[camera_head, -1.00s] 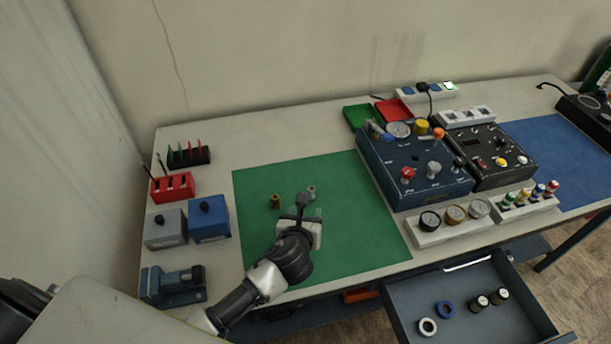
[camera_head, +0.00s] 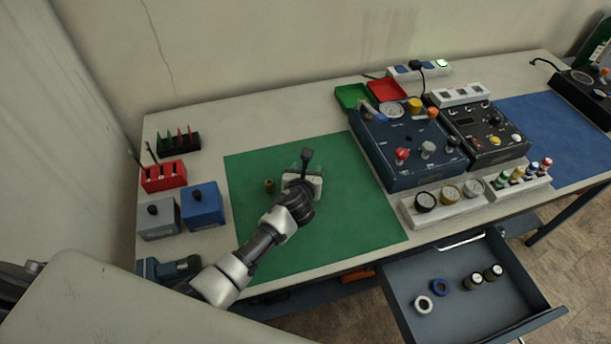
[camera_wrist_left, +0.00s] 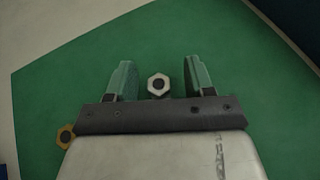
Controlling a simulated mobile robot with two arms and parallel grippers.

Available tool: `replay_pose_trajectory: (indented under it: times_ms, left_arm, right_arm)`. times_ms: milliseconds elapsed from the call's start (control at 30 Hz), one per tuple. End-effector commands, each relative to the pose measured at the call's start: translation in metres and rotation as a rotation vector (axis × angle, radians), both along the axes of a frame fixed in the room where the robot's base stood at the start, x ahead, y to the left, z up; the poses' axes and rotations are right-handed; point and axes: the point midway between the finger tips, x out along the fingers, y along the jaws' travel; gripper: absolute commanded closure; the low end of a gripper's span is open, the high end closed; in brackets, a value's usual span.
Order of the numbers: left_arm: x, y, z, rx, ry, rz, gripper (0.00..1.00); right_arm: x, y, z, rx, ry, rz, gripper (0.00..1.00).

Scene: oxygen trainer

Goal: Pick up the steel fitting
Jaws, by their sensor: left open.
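The steel fitting (camera_wrist_left: 158,84) is a hexagonal piece with a dark hole, on the green mat (camera_head: 345,220). In the left wrist view it lies between the two open fingers of my left gripper (camera_wrist_left: 158,80), with a gap on both sides. In the head view my left gripper (camera_head: 304,168) is over the mat and hides the fitting. A brass fitting (camera_head: 269,186) stands on the mat to the left of the gripper. It also shows in the left wrist view (camera_wrist_left: 65,136), beside the gripper body. My right gripper is not in view.
Grey (camera_head: 158,219) and blue (camera_head: 203,206) boxes stand left of the mat. A blue control panel (camera_head: 400,165) and a gauge rack (camera_head: 440,213) stand to its right. An open drawer (camera_head: 400,318) sticks out in front. The mat's right part is clear.

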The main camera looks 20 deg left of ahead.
Motion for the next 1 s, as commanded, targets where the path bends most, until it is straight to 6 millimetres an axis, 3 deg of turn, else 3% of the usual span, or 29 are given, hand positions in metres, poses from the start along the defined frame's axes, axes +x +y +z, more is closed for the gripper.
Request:
replay_pose_trajectory:
  times_ms: [133,400,767,1000]
  left_arm:
    - [0.0126,0.0022,-0.0062,0.0,0.0,0.001,0.47]
    - [0.0146,0.003,-0.0068,0.0,0.0,0.001,0.47]
    - [0.0144,0.0031,-0.0069,0.001,0.001,0.001,1.0]
    - [0.0145,0.0032,-0.0061,0.001,0.0,0.001,1.0]
  right_arm:
    - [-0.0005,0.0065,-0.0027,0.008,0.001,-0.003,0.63]
    - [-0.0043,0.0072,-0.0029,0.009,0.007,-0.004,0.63]
    - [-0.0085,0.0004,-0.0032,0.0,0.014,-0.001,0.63]
    - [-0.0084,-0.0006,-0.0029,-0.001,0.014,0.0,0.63]
